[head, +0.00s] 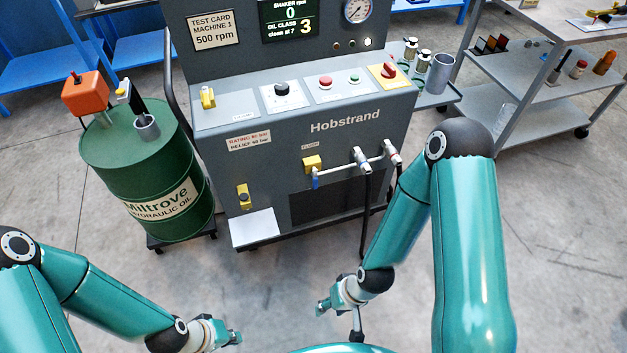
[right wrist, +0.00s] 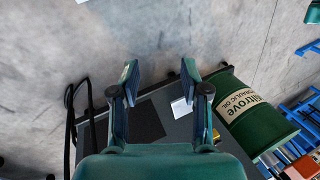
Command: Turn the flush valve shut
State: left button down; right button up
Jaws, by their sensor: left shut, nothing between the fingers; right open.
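The grey Hobstrand machine (head: 270,150) stands ahead of me. On its front, under a small label that seems to read FLUSH, is a yellow valve handle (head: 312,163). Its exact angle is too small to tell. A pipe with hose fittings (head: 350,166) runs right from beside it. My left gripper (head: 234,338) is shut and empty, low in front of the machine and far from the valve. My right gripper (head: 322,307) is open and empty, below and apart from the valve; its spread fingers show in the right wrist view (right wrist: 160,75).
A green oil drum (head: 140,165) stands left of the machine. A second yellow handle (head: 243,196) is low on the front, above a white sheet (head: 254,229). Black hoses (head: 366,205) hang at right. A grey cart (head: 540,95) stands farther right. Floor before the machine is clear.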

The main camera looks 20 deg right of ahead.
jog(key=n+t+h+b, duration=0.2)
jog(key=t+h+b, duration=0.2)
jog(key=t+b, duration=1.85)
send_near(316, 185)
jog(key=w+r+g+b, duration=0.1)
jog(key=w+b, duration=0.1)
jog(key=w, duration=0.1)
jog(key=w+r+g+b, duration=0.1)
jog(key=w+g+b, duration=0.1)
jog(key=w, duration=0.1)
jog(key=w+r+g+b, duration=0.2)
jog(key=w+b, duration=0.1)
jog(key=w, duration=0.1)
grip_shut()
